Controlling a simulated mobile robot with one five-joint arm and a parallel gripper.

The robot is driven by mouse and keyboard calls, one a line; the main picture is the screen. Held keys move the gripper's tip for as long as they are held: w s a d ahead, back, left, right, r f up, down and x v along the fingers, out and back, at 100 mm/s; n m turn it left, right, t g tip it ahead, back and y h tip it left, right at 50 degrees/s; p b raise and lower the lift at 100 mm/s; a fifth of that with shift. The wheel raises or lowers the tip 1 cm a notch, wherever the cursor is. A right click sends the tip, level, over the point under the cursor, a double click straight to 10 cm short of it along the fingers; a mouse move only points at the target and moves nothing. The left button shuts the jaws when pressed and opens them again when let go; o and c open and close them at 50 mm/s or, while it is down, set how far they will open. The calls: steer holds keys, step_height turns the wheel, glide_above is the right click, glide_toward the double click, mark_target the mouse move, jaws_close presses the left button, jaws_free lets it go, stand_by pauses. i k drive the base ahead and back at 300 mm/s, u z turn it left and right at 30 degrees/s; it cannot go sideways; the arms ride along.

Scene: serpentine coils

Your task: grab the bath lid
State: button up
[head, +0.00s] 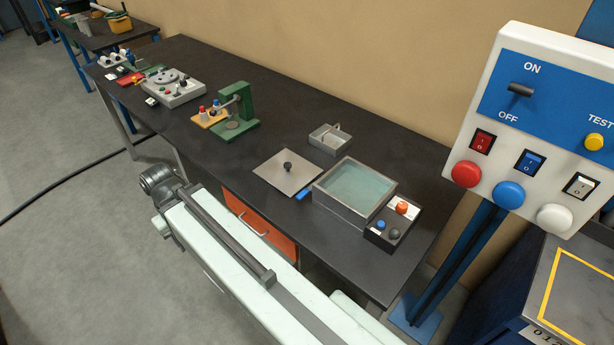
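The bath lid (276,179) is a flat grey square plate with a round black knob (288,166) at its middle. It lies flat on the dark bench, just left of the bath. The bath (343,213) is an open rectangular metal tank with pale blue-green liquid in it. A small blue piece (303,195) shows between the lid and the bath. I do not see my gripper in the head view.
A small metal tray (325,148) stands behind the bath, and a control box (380,238) with knobs stands at its right. A green press (243,112) stands farther left. A long pale green body with a dark rod runs before the bench. A switch panel (535,150) rises at right.

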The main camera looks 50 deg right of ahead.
mark_target(289, 171)
steer(key=u, duration=0.15)
steer(key=i, duration=0.95)
steer(key=z, duration=0.05)
